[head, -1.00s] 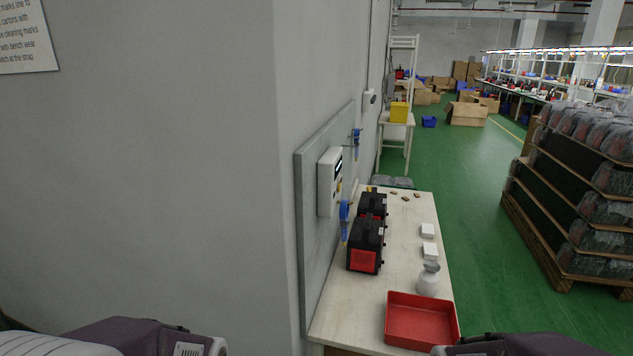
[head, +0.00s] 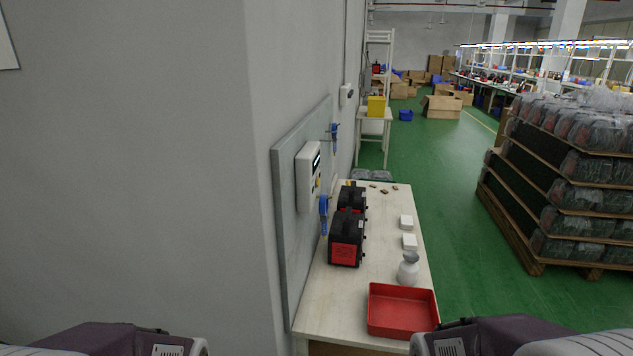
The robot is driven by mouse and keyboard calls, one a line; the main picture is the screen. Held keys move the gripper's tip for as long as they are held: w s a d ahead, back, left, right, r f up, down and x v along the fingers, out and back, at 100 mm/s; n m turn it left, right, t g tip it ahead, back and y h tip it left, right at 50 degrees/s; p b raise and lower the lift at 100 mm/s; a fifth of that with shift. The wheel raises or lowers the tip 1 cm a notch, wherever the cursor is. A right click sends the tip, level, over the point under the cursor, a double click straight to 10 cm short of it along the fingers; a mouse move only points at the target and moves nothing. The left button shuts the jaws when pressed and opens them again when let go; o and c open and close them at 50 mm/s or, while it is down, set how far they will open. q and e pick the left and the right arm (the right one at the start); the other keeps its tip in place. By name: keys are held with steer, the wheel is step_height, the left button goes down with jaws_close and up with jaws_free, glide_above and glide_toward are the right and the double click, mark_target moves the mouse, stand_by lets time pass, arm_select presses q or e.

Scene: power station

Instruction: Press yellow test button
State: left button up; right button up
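A white control box (head: 308,177) is mounted on a grey panel (head: 287,220) on the wall to the left of the workbench. A small yellow spot (head: 318,183) shows on the box's face, seen at a steep angle; I cannot tell its shape. Parts of my two arms show at the bottom left and bottom right edges, well short of the bench. Neither of my grippers is in view.
Blue tools (head: 324,213) hang by the panel. A loaded pallet (head: 520,228) stands right; green floor (head: 435,170) lies between. A wall corner juts at left.

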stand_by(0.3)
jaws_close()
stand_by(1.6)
